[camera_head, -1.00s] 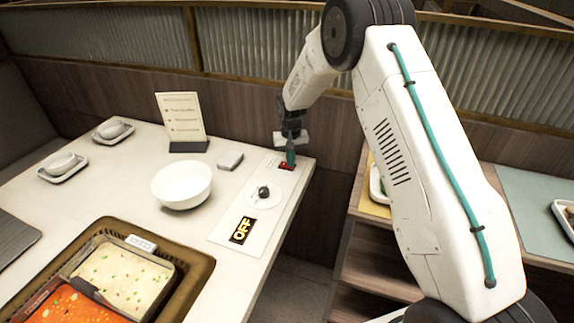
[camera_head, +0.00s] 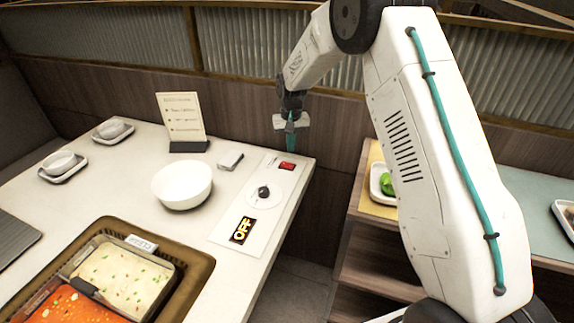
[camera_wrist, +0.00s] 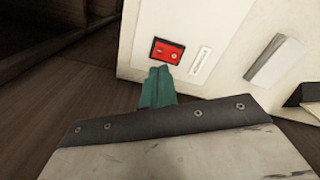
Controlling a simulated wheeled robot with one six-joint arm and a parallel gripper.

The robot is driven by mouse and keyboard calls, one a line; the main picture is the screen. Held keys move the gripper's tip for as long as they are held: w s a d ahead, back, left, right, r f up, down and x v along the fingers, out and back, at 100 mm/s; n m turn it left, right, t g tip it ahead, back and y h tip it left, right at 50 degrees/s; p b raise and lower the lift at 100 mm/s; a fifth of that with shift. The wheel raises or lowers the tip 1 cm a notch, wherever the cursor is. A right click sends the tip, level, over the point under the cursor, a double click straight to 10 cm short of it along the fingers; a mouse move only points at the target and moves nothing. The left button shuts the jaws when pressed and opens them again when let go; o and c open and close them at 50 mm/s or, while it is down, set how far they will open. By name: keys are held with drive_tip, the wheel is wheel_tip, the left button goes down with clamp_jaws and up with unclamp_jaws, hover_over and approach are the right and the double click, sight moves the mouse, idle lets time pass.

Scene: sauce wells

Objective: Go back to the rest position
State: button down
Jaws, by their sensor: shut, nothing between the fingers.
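My gripper (camera_head: 291,146) hangs above the table's right back corner in the head view, its teal fingers shut and empty. It is raised clear of the control panel (camera_head: 236,222). The red switch (camera_head: 287,166) on the panel's far end shows just below the fingertips. In the wrist view, the teal fingers (camera_wrist: 158,85) point toward the red switch (camera_wrist: 167,52), with a gap of unclear size. The panel also has a dark round knob (camera_head: 264,192) and a black sign (camera_head: 243,230) reading OFF in yellow.
A white bowl (camera_head: 182,185) stands on the table left of the panel, near a small grey box (camera_head: 230,161) and a menu card (camera_head: 181,118). A basket (camera_head: 203,266) holds sauce trays in front. Right of the table, shelves carry a plate with something green (camera_head: 387,184).

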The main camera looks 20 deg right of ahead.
drive_tip(key=shift+r, duration=0.15)
idle(0.3)
drive_tip(key=shift+g, duration=0.8)
drive_tip(key=s, duration=0.3)
drive_tip(key=s+f, duration=0.1)
drive_tip(key=s, duration=0.1)
drive_tip(key=shift+s+d, duration=0.15)
drive_tip(key=shift+s, duration=0.1)
drive_tip(key=s+d+r+t, duration=0.1)
drive_tip(key=s+r, duration=0.7)
drive_tip(key=s, duration=0.6)
drive_tip(key=s+d+r+t, duration=0.1)
drive_tip(key=s+r, duration=0.7)
drive_tip(key=s, duration=0.7)
drive_tip(key=s+r+n+t, duration=0.1)
drive_tip(key=s+r, duration=0.7)
drive_tip(key=s, duration=0.6)
drive_tip(key=shift+s+d+r, duration=0.2)
drive_tip(key=shift+d+r, duration=0.15)
drive_tip(key=shift+d, duration=0.05)
